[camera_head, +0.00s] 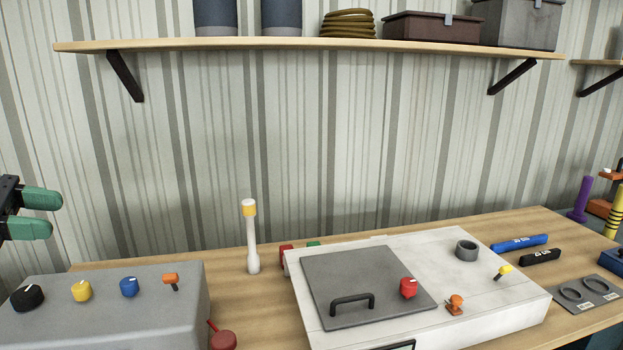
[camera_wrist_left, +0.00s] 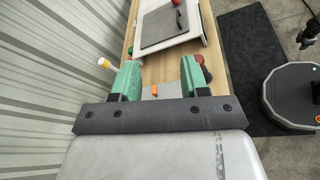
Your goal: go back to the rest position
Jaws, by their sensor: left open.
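My left gripper (camera_head: 40,213) is at the left edge of the head view, with green fingers apart and nothing between them. It is raised above the grey box with knobs (camera_head: 110,310). In the left wrist view its two green fingers (camera_wrist_left: 158,80) also stand apart. Through the gap show the wooden bench and a small orange switch. My right gripper does not show in the head view. In the left wrist view a dark arm part shows at the upper right, too small to identify.
A wooden bench (camera_head: 262,310) carries a white panel (camera_head: 450,262) with a grey handled lid (camera_head: 365,285). A white post with a yellow band (camera_head: 252,240) stands behind. A shelf (camera_head: 300,45) with several containers hangs on the wall. Bare wall lies between shelf and bench.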

